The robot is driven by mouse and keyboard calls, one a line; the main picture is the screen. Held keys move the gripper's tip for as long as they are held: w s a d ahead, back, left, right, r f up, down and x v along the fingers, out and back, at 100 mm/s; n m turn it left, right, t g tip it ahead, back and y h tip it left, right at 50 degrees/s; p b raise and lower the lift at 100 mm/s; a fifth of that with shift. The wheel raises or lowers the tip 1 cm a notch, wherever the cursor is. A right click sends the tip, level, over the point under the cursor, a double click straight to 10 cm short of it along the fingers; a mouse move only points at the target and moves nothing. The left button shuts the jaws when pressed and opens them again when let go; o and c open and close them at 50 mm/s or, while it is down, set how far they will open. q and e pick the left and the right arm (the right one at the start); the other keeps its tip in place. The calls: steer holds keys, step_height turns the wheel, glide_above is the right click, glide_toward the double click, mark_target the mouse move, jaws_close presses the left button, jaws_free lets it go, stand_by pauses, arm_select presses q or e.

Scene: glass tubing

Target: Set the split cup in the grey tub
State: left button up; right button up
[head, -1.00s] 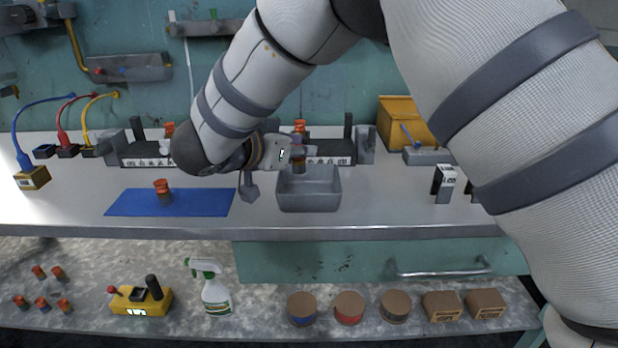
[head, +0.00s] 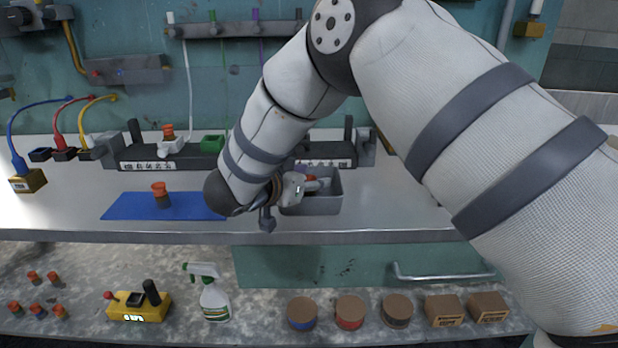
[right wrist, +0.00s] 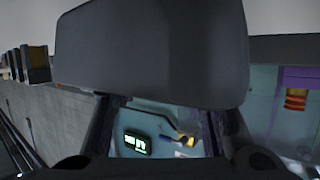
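The grey tub (head: 312,206) stands on the bench, right of the blue mat. My right gripper (head: 318,184) reaches into its opening from the left. A small orange-red part of a cup (head: 311,178) shows at the fingers, inside the tub's outline; the rest is hidden. I cannot tell whether the fingers still grip it. In the right wrist view, a dark block covers the middle and the fingertips are hard to read. Another cup, orange above and dark below (head: 162,196), stands upright on the blue mat. My left gripper is not in view.
The blue mat (head: 125,207) lies left of my right arm. Black racks with white labels (head: 150,164) stand behind, with a green block (head: 212,144). Bench right of the tub is partly clear.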

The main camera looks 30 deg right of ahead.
steer(key=shift+r, duration=0.2)
steer(key=v, duration=1.2)
steer(key=shift+p, duration=0.35)
steer(key=shift+f, duration=0.1)
